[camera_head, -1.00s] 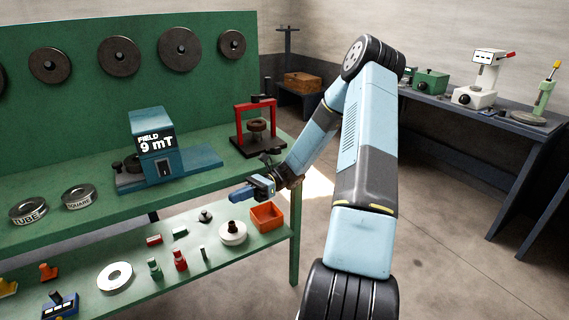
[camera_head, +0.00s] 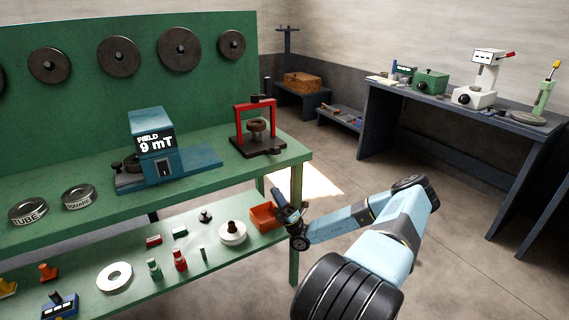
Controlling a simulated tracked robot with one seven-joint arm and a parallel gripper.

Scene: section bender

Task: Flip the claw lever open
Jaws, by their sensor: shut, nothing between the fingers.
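I cannot tell for certain which part is the claw lever. A red-framed press (camera_head: 256,122) stands on the upper green bench at its right end, with a dark knob on top and a dark round piece inside the frame. A small dark part sticks out at the front right of its base; its shape is too small to read. My gripper (camera_head: 277,193) is low, beyond the right end of the bench and below the press, in front of the orange bin's right edge in the picture. It is shut and empty, tips upward, apart from the press.
A blue field meter (camera_head: 152,135) reading 9 mT stands left of the press. The lower shelf carries an orange bin (camera_head: 263,217), a white ring (camera_head: 114,277) and several small parts. A dark desk (camera_head: 455,112) with instruments stands at the right. The floor between is clear.

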